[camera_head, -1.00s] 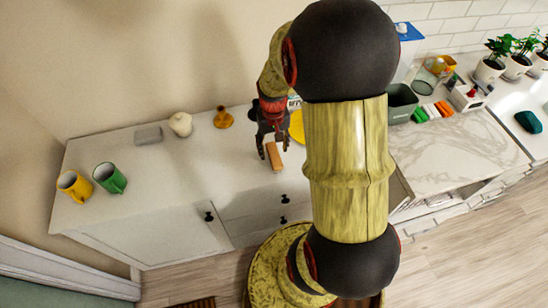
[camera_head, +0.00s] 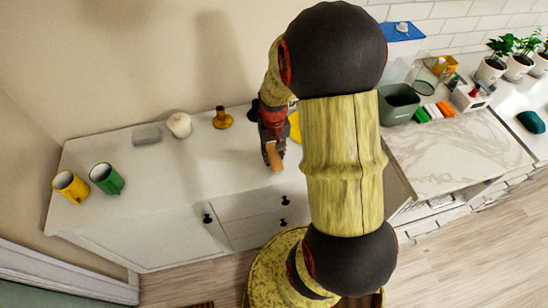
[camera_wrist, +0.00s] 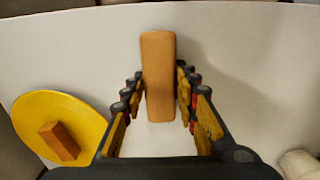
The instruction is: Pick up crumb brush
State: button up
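The crumb brush appears to be the orange-brown block (camera_wrist: 158,80), also seen in the head view (camera_head: 274,155) near the front edge of the white counter. My gripper (camera_wrist: 161,85) is over it, with one finger along each long side. The fingers lie very close to the sides; I cannot tell whether both touch. The block's far end reaches past the fingertips. In the head view my gripper (camera_head: 272,145) points down at the counter, and its fingers partly hide the block.
A yellow plate (camera_wrist: 33,108) with a small brown block (camera_wrist: 60,141) lies left in the wrist view. A yellow mug (camera_head: 71,187), green mug (camera_head: 107,178), grey block (camera_head: 147,136), white pot (camera_head: 179,125) and amber object (camera_head: 222,118) stand on the counter (camera_head: 165,185).

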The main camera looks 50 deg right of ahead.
aim_at(274, 154)
jog(key=c, duration=0.6)
jog(key=shift+r, duration=0.55)
notch_tip(274, 154, up, 2)
jog(key=shift+r+p, duration=0.1)
jog(key=shift+p, duration=0.5)
jog(key=s+r+p, duration=0.1)
jog(key=r, duration=0.1)
jog(key=s+r, duration=0.2)
jog(key=s+a+r+p, duration=0.1)
jog(key=s+r, duration=0.1)
jog(key=shift+s+r+p, duration=0.15)
jog(key=shift+r+p, duration=0.2)
jog(key=shift+s+a+r+p, duration=0.3)
jog(key=shift+s+r, duration=0.2)
jog(key=shift+s, duration=0.9)
jog(key=shift+s+a+r+p, duration=0.25)
jog(key=shift+s+r, duration=0.25)
jog(key=shift+s, duration=0.95)
jog(key=shift+s+a+r+p, duration=0.2)
jog(key=shift+s+r+p, duration=0.25)
jog(key=shift+s, duration=0.95)
